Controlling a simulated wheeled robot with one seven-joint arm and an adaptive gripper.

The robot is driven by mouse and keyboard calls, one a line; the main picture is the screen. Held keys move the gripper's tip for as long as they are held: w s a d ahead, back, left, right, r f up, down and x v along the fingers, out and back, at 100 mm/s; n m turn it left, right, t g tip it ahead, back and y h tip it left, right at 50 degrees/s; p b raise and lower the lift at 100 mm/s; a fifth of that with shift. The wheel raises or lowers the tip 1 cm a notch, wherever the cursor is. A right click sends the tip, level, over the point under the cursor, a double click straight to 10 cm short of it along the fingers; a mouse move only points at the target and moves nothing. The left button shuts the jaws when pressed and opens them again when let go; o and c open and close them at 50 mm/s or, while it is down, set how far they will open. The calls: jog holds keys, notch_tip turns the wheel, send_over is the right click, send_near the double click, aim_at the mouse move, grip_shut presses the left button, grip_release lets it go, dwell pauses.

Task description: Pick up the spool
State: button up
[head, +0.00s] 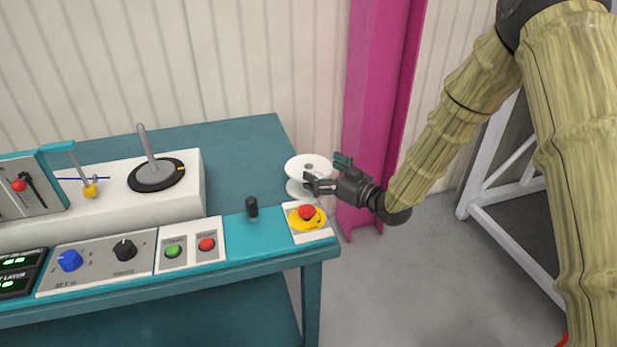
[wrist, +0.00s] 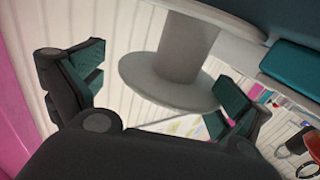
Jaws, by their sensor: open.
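The white spool (head: 306,170) stands at the right end of the teal bench, behind the emergency stop button. In the wrist view the spool (wrist: 182,52) shows its grey core and a round flange, ahead of the fingers. My gripper (head: 326,172) is open beside the spool's right side and partly covers it in the head view. In the wrist view my gripper (wrist: 165,95) has its two fingers apart with teal pads, and the spool appears beyond and between them. I cannot tell whether either finger touches it.
The teal bench (head: 240,150) carries a white housing with a lever (head: 150,160), knobs and buttons. The red emergency stop (head: 307,212) sits just in front of the spool. A magenta column (head: 375,90) stands behind my gripper. A white frame (head: 500,180) is at the right.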

jog(key=shift+x, duration=1.2)
jog(key=c, duration=1.8)
jog(key=shift+o, duration=0.2)
jog(key=shift+r, duration=0.2)
notch_tip(320, 180, up, 10)
jog(key=shift+f, duration=0.1)
jog(key=o, duration=0.5)
jog(key=c, duration=0.9)
